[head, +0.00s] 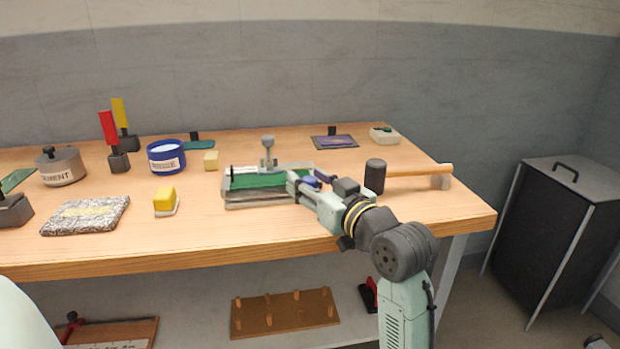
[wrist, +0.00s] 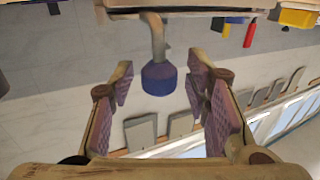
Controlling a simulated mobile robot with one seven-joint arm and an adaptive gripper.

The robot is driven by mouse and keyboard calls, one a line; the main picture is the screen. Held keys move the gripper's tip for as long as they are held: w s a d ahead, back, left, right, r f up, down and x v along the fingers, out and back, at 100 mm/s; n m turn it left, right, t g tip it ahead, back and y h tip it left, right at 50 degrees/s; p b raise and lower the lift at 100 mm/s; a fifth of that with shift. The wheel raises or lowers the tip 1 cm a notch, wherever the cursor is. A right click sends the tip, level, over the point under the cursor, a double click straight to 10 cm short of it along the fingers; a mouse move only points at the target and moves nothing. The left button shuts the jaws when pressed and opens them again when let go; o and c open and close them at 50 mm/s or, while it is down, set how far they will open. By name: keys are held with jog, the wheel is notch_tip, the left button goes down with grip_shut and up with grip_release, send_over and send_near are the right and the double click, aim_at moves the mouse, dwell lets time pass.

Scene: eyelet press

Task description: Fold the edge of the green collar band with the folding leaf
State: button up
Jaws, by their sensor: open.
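The green collar band (head: 255,181) lies flat on the grey fixture (head: 262,200), which stands on the bench. A grey post with a round top (head: 267,142) rises behind the band. My gripper (head: 308,181) is at the fixture's right end, its jaws apart and empty. In the wrist view my gripper (wrist: 163,84) shows two purple-padded fingers on either side of a blue knob (wrist: 158,78) on a bent grey stem. There are gaps between the knob and both pads. I take the knob for the folding leaf's handle; the leaf itself is not clearly visible.
A mallet (head: 375,177) lies right of my gripper. A yellow block (head: 164,200), a grey slab (head: 86,215) and a blue pot (head: 166,156) stand to the left. A purple card (head: 334,142) lies behind. The bench front is clear.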

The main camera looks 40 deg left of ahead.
jog(key=shift+c, duration=0.3)
grip_shut()
dwell(0.3)
dwell(0.3)
